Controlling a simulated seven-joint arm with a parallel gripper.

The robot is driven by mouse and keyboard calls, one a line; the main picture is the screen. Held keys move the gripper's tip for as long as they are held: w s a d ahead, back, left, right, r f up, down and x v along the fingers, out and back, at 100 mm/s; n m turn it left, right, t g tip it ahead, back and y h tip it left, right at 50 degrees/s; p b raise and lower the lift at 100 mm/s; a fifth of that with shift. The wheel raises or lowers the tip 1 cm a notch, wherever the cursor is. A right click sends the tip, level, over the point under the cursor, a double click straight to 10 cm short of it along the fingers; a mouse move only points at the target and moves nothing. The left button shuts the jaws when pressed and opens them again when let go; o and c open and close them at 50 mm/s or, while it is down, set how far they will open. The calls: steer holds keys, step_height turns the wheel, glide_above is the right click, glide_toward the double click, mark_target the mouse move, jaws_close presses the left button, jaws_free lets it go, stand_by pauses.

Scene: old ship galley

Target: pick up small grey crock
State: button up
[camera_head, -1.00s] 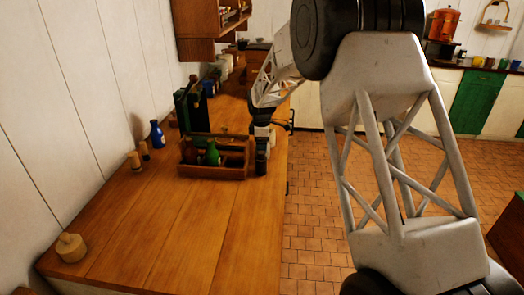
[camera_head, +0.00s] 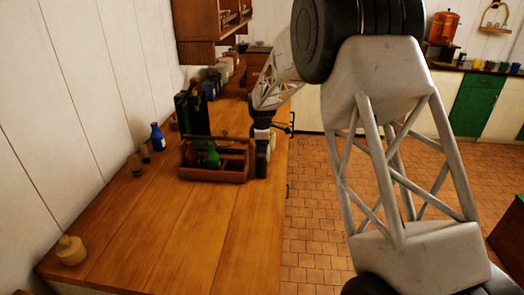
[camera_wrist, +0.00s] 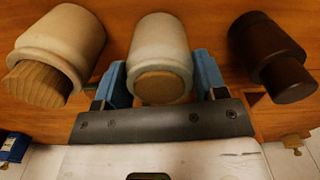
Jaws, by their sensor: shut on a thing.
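The small grey crock (camera_wrist: 160,45), pale with a tan stopper, is in the middle of the wrist view. My gripper (camera_wrist: 160,68) has its blue fingers on either side of it and is shut on it. A larger beige crock (camera_wrist: 66,42) with a wooden stopper is on its left. A dark brown crock (camera_wrist: 266,50) is on its right. Both stand apart from the fingers. In the head view my arm reaches over the counter's far part, and I cannot make out the fingers or the grey crock there. Whether the crock is off the wood is unclear.
The wooden counter (camera_head: 180,220) runs along the left wall. A wooden carrier (camera_head: 210,172) with a green bottle stands near my arm's end. A blue bottle (camera_head: 157,137) and a lidded pot (camera_head: 71,250) are by the wall. The counter's near part is mostly clear.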

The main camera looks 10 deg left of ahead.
steer(key=shift+r, duration=0.2)
steer(key=shift+r, duration=4.85)
steer(key=shift+s+a+r, duration=0.2)
steer(key=shift+s+r, duration=0.05)
steer(key=shift+r, duration=0.1)
steer(key=s+a+r, duration=0.7)
steer(key=s+r, duration=0.3)
steer(key=r, duration=0.1)
step_height(320, 180, down, 12)
steer(key=a, duration=0.1)
steer(key=shift+a, duration=0.4)
steer(key=shift+s+f, duration=0.1)
steer(key=shift+f, duration=0.1)
steer(key=shift+f, duration=4.05)
